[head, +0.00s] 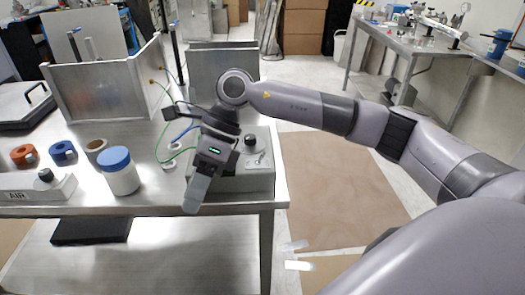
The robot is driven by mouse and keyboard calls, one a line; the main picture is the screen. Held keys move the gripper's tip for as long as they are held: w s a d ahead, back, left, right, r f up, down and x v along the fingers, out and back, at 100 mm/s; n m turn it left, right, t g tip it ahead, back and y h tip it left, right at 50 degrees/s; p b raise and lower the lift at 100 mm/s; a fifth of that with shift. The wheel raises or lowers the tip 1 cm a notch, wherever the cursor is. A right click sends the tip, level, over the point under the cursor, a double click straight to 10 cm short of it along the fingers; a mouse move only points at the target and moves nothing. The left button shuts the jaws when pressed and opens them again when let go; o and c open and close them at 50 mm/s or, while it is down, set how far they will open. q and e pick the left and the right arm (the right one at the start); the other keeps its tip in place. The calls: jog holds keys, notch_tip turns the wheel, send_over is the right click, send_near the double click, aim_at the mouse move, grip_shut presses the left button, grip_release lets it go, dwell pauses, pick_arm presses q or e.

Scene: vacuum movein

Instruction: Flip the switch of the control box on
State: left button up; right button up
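The control box (256,180) is a grey box with a sloped top at the front right corner of the metal table. A black knob (250,141) and a small metal toggle switch (261,158) are on its top. The switch is too small to tell its position. My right gripper (192,208) points down in front of the box's left part and hides it. Its fingers show as one grey block, so I cannot see a gap. The fingertips are left of the switch, near the table's front edge. My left gripper is not in view.
On the table (100,211) stand a white jar with a blue lid (119,172), tape rolls (62,152), an AIR box (40,188) and metal enclosure panels (105,92). Green and blue cables (159,140) run left of the control box. Open floor with brown sheeting (335,185) lies to the right.

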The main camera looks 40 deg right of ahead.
jog(key=w+d+r+t+h, duration=0.2)
jog(key=w+d+h, duration=0.15)
jog(key=d, duration=0.55)
notch_tip(320, 180, up, 4)
jog(key=h, duration=0.4)
send_over(262, 157)
jog(key=shift+w+d+m+b, duration=0.15)
jog(key=shift+m+b, duration=0.15)
jog(key=shift+b, duration=0.1)
jog(key=shift+d+f, duration=0.15)
notch_tip(262, 157, down, 6)
jog(key=shift+f, duration=0.25)
grip_shut()
